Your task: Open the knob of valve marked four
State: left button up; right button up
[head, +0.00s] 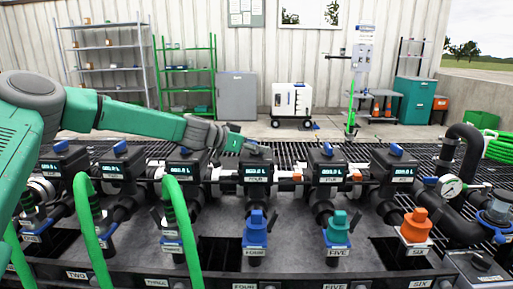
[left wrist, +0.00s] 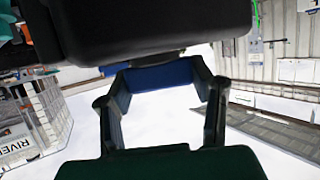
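The valve marked four has a black box with a lit display (head: 257,171) and a FOUR label in the head view. Its blue knob (head: 259,149) is on top of the box. My left gripper (head: 240,142) reaches in from the left at the knob's height and partly covers it. In the left wrist view, the fingers of my left gripper (left wrist: 163,100) stand wide apart, with the blue knob (left wrist: 160,78) between their far ends. I cannot tell whether they touch it. The box looms dark above the knob in that view. My right gripper is out of view.
Similar valve boxes flank this one, including the FIVE box (head: 326,170) to the right. Green hoses (head: 180,222) rise at the front left. Blue, teal and orange (head: 416,225) couplings stand in front. Shelves (head: 105,65) and a white cabinet (head: 291,100) stand by the back wall.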

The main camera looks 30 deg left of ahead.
pick_arm(q)
jog(key=shift+c, duration=0.9)
jog(key=shift+y, duration=0.3)
jog(key=shift+n+t+y+b, duration=0.35)
jog(key=shift+n+t+y, duration=0.35)
jog(key=shift+n, duration=0.4)
jog(key=shift+r+n+y, duration=0.1)
jog(key=shift+n+y, duration=0.3)
jog(key=shift+y, duration=0.2)
jog(key=shift+r+n+y+p, duration=0.1)
jog(key=shift+n+y+p, duration=0.7)
jog(key=shift+y, duration=0.3)
jog(key=n+g+y+p, duration=0.1)
jog(key=n+y+p, duration=0.4)
jog(key=y+p, duration=0.1)
jog(key=shift+r+n+p, duration=0.1)
jog(key=shift+n+p, duration=0.2)
jog(key=shift+p, duration=0.5)
jog(key=shift+f+n+g+y+p, duration=0.2)
jog(key=shift+n+g+y+p, duration=0.2)
jog(key=shift+n+y+p, duration=0.4)
jog(key=shift+a, duration=0.1)
